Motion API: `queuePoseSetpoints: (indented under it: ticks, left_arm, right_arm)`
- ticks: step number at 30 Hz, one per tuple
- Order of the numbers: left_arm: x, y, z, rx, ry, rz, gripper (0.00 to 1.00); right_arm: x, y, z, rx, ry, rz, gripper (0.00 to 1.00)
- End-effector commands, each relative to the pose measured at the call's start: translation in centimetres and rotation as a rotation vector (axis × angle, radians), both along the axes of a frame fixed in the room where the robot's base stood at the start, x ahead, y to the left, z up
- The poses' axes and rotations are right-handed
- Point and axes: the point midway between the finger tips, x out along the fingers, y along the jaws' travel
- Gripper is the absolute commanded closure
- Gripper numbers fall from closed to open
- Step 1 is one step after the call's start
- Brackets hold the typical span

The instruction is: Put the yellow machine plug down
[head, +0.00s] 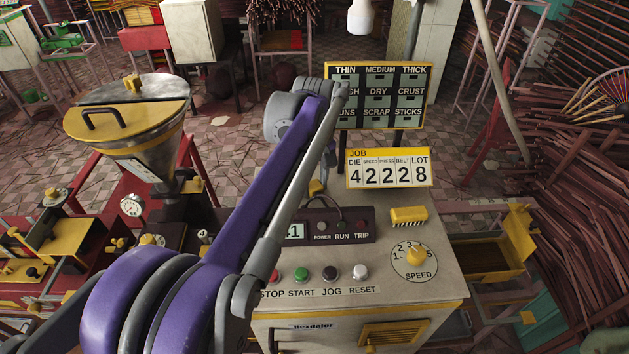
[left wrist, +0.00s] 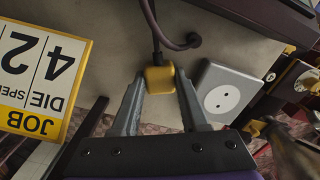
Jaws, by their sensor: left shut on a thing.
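The yellow machine plug (left wrist: 159,80) is between the fingertips of my left gripper (left wrist: 161,92) in the left wrist view, and the gripper is shut on it. A dark cable runs from the plug to the machine's grey top (left wrist: 105,50). A grey socket plate (left wrist: 222,95) with two holes lies just right of the plug in that view; the plug is apart from it. In the head view, the plug (head: 317,187) shows small behind the control panel, and my left arm hides most of the gripper and the socket. My right gripper is not in view.
The JOB board (head: 388,168) stands at the back of the machine top, left of the gripper in the wrist view (left wrist: 40,75). The label rack (head: 380,95) rises behind it. A dark control panel (head: 325,226), a yellow block (head: 408,216) and a speed dial (head: 414,260) occupy the top.

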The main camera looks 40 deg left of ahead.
Motion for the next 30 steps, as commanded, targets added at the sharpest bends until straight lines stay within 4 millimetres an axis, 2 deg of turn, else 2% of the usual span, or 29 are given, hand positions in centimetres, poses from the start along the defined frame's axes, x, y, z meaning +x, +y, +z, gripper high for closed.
queuePoseSetpoints:
  ticks: [5,6,10,20,26,30]
  left_arm:
    - [0.0,0.0,-0.2,0.0,0.0,0.0,1.0]
    - [0.0,0.0,-0.2,0.0,0.0,0.0,0.49]
    - [0.0,0.0,-0.2,0.0,0.0,0.0,0.26]
    - [0.0,0.0,0.1,0.0,0.0,0.0,0.26]
    - [0.1,0.0,2.8,0.0,-0.001,0.001,0.26]
    - [0.1,0.0,6.0,0.0,-0.001,0.001,0.26]
  right_arm:
    - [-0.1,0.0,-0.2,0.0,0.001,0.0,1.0]
    - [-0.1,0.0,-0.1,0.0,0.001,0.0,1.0]
    - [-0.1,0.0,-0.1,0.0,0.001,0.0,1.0]
    - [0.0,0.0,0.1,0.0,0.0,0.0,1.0]
    - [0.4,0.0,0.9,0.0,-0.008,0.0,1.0]
    - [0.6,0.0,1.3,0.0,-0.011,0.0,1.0]
